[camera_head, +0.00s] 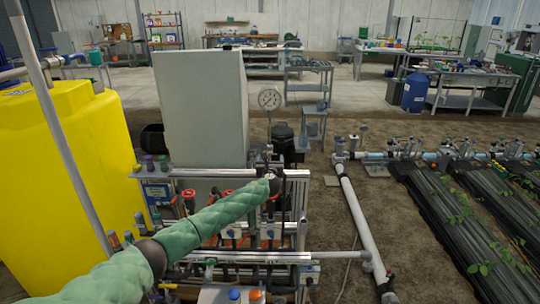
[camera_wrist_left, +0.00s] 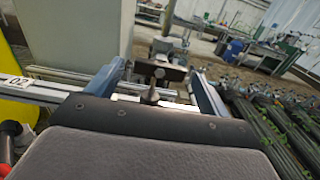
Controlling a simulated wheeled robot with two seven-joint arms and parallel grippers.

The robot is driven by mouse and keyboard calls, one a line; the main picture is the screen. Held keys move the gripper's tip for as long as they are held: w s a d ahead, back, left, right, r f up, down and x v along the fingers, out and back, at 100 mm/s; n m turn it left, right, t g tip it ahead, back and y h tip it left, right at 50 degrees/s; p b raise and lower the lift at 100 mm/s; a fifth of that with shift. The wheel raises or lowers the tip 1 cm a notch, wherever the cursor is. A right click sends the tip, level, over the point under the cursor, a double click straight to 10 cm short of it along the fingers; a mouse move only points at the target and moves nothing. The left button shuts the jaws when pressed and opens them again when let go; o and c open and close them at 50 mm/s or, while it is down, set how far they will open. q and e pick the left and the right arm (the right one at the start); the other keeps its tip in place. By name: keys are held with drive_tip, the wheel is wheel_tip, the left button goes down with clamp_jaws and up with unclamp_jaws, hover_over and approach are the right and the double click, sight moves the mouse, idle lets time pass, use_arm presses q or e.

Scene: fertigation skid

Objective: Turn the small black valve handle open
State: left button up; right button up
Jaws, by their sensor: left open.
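The small black valve handle (camera_wrist_left: 160,71) shows in the left wrist view as a short dark crossbar on a metal stem. My left gripper (camera_wrist_left: 156,75) is open, with one blue-grey finger on each side of the handle. The handle lies between the fingers in the picture, with gaps on both sides and no clear contact. In the head view, my green-sleeved left arm reaches in from the lower left, and the left gripper (camera_head: 273,184) is at the skid's upper rail. The handle cannot be made out clearly there. My right gripper is out of view.
The skid's metal rail (camera_head: 225,172), a pressure gauge (camera_head: 269,99) and red valve handwheels (camera_head: 188,194) crowd the area around the gripper. A grey cabinet (camera_head: 200,105) stands behind, and a yellow tank (camera_head: 75,150) stands left. A white pipe (camera_head: 357,212) runs along the soil at right.

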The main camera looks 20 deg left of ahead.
use_arm(q)
drive_tip(key=shift+x, duration=1.35)
drive_tip(key=shift+w+a, duration=0.1)
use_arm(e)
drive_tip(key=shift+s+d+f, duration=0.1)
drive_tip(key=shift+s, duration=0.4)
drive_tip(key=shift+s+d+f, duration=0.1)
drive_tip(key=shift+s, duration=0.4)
use_arm(q)
drive_tip(key=c, duration=1)
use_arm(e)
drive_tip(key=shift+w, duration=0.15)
